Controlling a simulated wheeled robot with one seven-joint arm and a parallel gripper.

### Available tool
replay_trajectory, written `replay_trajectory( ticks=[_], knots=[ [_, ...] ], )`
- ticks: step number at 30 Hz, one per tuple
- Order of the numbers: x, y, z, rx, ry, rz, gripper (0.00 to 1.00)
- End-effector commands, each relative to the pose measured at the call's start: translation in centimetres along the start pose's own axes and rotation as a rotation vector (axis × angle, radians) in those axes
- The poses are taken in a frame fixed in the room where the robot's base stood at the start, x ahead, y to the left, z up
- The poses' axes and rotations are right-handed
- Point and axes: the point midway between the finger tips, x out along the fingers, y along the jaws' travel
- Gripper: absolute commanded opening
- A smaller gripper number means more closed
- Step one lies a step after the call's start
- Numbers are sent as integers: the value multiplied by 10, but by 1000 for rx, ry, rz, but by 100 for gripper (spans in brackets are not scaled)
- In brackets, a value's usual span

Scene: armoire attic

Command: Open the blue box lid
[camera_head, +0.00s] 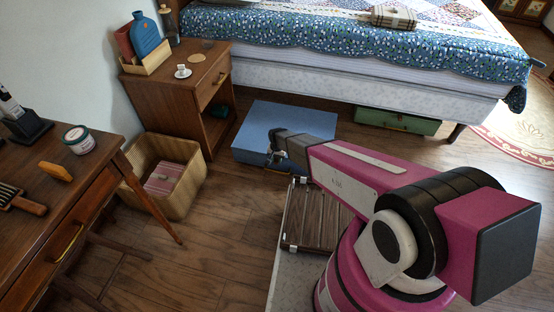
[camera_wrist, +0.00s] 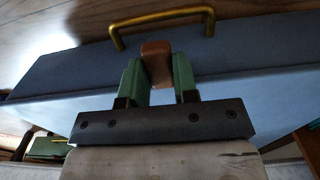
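The blue box (camera_head: 285,118) sits on the floor between the nightstand and the bed, and its lid looks closed. In the wrist view the box (camera_wrist: 75,75) fills the middle, with a brass handle (camera_wrist: 165,16) and a brown tab (camera_wrist: 156,62) on it. My gripper (camera_head: 274,158) is at the box's near side in the head view. In the wrist view its green fingers (camera_wrist: 157,72) stand apart, one on each side of the brown tab. They look very near or touching it; I cannot tell whether they grip it. The head view hides the tab.
A wooden nightstand (camera_head: 176,94) stands left of the box, with a wicker basket (camera_head: 160,203) in front. The bed (camera_head: 380,72) is behind, with a green box (camera_head: 398,120) under it. A desk (camera_head: 70,190) is at left. Floor between basket and my base is bare.

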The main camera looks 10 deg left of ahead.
Motion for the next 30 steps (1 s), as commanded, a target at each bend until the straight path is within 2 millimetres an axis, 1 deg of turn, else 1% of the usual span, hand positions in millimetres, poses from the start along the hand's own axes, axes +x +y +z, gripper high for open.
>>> replay_trajectory(
  ticks=[5,8,11,14,20,21,23,24,30],
  knots=[
    [-6,0,0,1,-10,0,0],
    [-16,0,-1,1,-29,-1,0],
    [-32,0,-2,0,-62,-1,0],
    [-54,0,-5,1,-108,-1,0],
    [-112,0,-19,1,-233,-3,0],
    [-126,-1,-24,1,-262,-3,0],
    [-144,-1,-30,1,-304,-3,0],
    [-156,-1,-35,1,-332,-2,0],
    [-214,-2,-64,0,-471,-3,0]
  ],
)
